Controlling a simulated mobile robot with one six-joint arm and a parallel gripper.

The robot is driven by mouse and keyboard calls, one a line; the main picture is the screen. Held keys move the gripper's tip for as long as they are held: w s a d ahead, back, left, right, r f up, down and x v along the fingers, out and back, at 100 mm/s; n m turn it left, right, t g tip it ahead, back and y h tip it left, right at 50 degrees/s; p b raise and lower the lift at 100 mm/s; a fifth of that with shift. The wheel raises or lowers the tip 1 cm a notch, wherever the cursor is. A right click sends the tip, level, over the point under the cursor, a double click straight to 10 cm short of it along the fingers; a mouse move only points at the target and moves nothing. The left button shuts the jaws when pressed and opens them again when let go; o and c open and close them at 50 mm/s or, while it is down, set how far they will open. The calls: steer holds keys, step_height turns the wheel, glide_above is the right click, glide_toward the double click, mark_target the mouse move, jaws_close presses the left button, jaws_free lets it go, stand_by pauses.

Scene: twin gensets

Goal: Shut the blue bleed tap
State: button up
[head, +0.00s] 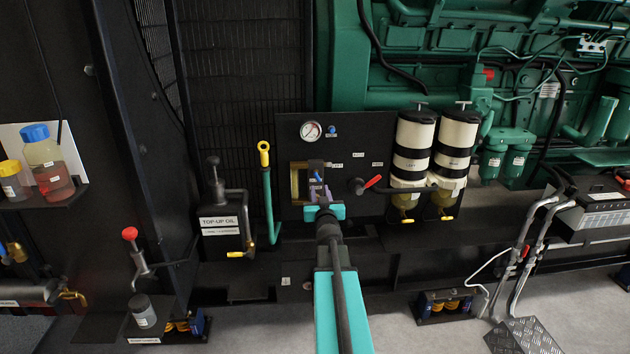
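A small blue knob (332,131), which looks like the bleed tap, sits on the black panel (375,140) just right of a round pressure gauge (311,131). It is too small to tell whether it is open or shut. My gripper (317,187) is lower down, in front of the panel's brass-coloured plate (296,182). It is below and slightly left of the blue knob and apart from it in the picture. Its fingers are small and dark with a purplish patch between them, so their opening is unclear. My wrist hides part of the panel's lower edge.
A red-handled valve (371,183) is right of my gripper. Two black-and-white filters (409,155) with yellow taps stand further right. Bottles (48,165) are on a far-left shelf.

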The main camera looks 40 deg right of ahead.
mark_target(316, 177)
steer(key=shift+p+x, duration=0.4)
steer(key=shift+x, duration=4.7)
steer(key=shift+c, duration=0.4)
jaws_close()
steer(key=shift+a, duration=0.4)
steer(key=shift+d+r, duration=0.2)
steer(key=shift+d, duration=0.05)
